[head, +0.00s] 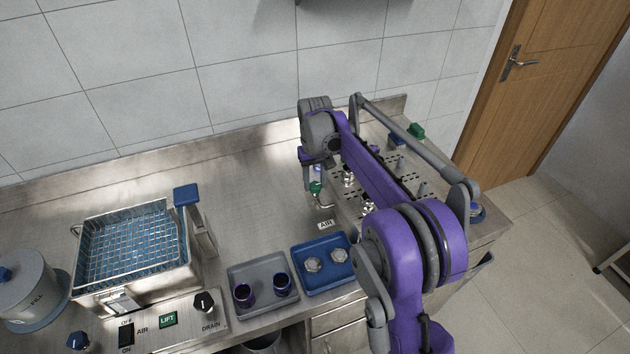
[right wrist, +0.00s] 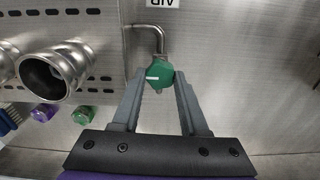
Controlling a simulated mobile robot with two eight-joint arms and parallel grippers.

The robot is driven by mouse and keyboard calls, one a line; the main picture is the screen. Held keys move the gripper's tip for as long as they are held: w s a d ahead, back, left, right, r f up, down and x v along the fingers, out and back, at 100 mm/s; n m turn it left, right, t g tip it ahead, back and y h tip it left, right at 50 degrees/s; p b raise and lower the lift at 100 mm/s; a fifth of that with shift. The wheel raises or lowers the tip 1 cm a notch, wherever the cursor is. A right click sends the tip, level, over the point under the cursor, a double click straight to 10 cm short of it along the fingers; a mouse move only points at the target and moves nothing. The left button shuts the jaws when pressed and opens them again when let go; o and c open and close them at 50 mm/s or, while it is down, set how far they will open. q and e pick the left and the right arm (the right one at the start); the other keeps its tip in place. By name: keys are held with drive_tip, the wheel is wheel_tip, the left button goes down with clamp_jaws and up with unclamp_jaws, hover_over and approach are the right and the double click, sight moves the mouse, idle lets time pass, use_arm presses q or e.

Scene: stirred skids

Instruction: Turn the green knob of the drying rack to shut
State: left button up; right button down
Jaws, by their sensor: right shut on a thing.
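The green knob (head: 316,187) sits on a bent metal pipe at the left end of the drying rack (head: 345,205), behind the AIR label. In the right wrist view the green knob (right wrist: 160,74) lies between my fingertips, with a short white mark pointing left. My right gripper (right wrist: 159,80) is shut on it, one finger on each side. In the head view my right arm reaches over the rack and hides part of it. My left gripper is not in view.
A blue tray (head: 351,273) with two metal parts and a grey tray (head: 238,301) with two purple cups stand in front. A wire basket (head: 82,259) sits over a tank at left. Metal cups (right wrist: 43,78) stand on the rack close to my gripper.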

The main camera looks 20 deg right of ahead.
drive_tip(key=shift+c, duration=2.2)
unclamp_jaws()
